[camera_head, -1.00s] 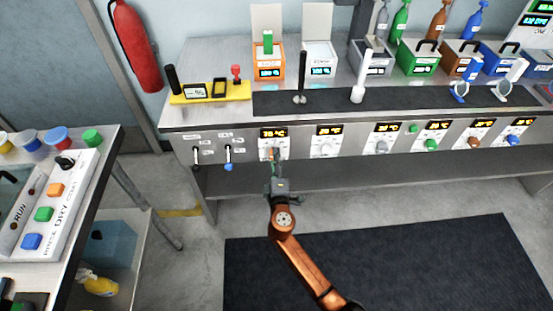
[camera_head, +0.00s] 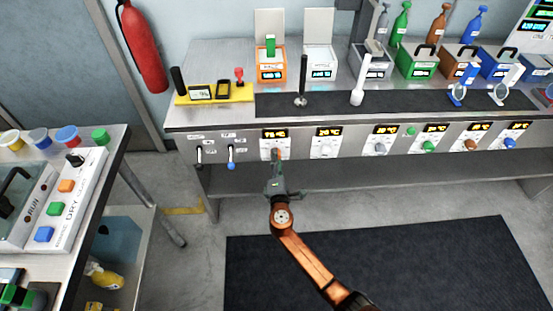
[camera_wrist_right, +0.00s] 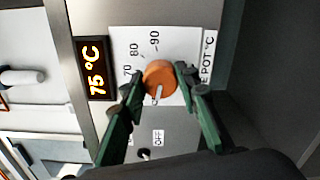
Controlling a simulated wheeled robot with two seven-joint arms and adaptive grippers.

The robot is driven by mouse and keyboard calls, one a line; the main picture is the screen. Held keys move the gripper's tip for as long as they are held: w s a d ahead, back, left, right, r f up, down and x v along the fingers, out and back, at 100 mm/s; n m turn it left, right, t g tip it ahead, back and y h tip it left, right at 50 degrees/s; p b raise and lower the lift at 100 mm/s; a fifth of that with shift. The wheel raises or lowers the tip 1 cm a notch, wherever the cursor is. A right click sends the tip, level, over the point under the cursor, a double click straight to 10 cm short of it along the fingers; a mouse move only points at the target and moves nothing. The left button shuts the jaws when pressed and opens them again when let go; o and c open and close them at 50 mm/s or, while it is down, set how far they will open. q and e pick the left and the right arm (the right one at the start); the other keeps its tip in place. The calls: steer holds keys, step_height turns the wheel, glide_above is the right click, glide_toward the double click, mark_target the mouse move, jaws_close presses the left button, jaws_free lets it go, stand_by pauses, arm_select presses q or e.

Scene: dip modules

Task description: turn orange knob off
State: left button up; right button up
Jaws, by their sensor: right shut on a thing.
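My left gripper is not in view.
More dials line the bench front to the right, including a white knob (camera_head: 325,150) and a green knob (camera_head: 429,147). Two levers, one with a blue tip (camera_head: 231,164), are to the left. A side table (camera_head: 118,150) with coloured buttons stands at the left.

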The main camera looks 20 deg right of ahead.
steer(key=shift+f, duration=0.1)
steer(key=o, duration=1.2)
steer(key=shift+c, duration=0.2)
steer(key=v, duration=1.2)
